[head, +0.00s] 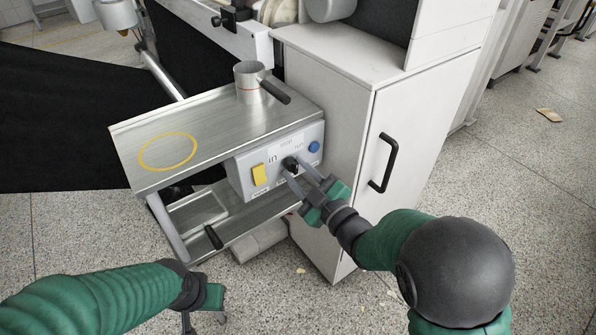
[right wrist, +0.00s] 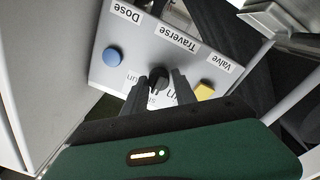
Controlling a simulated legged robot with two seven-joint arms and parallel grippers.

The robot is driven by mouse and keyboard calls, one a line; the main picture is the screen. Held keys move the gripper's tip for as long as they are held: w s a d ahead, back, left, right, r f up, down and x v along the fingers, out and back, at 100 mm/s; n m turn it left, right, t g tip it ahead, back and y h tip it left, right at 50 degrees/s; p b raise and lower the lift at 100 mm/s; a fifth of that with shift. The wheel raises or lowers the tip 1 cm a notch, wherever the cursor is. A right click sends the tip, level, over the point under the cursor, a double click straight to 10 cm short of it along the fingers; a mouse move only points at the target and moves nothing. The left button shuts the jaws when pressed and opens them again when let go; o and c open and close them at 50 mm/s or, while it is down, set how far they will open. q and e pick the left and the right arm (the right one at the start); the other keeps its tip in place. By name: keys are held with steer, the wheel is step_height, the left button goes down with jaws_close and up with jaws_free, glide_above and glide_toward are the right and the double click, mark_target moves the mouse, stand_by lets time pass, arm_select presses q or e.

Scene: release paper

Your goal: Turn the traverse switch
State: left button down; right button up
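The traverse switch (head: 291,164) is a black rotary knob in the middle of a grey control box under the metal shelf. In the right wrist view the knob (right wrist: 158,78) sits below the "Traverse" label (right wrist: 179,39). My right gripper (head: 299,181) is at the box front, its two fingers apart on either side of the knob. In the right wrist view the fingers (right wrist: 158,94) flank the knob; firm contact is not clear. My left gripper (head: 204,312) is low at the bottom left, partly cut off, with its finger opening unclear.
A yellow switch (head: 259,175) and a blue button (head: 314,147) flank the knob. A metal cup (head: 250,82) with a black handle stands on the shelf (head: 205,118). A white cabinet (head: 345,120) with a black handle (head: 383,163) is close on the right.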

steer(key=o, duration=0.3)
steer(key=shift+s+d+r, duration=0.1)
steer(key=shift+s+d, duration=0.1)
steer(key=shift+s, duration=0.05)
steer(key=shift+f+p+v, duration=0.1)
steer(key=shift+p+v, duration=3.6)
steer(key=shift+v, duration=0.35)
steer(key=shift+f+p+v, duration=0.15)
steer(key=shift+p+v, duration=3.5)
steer(key=shift+v, duration=0.4)
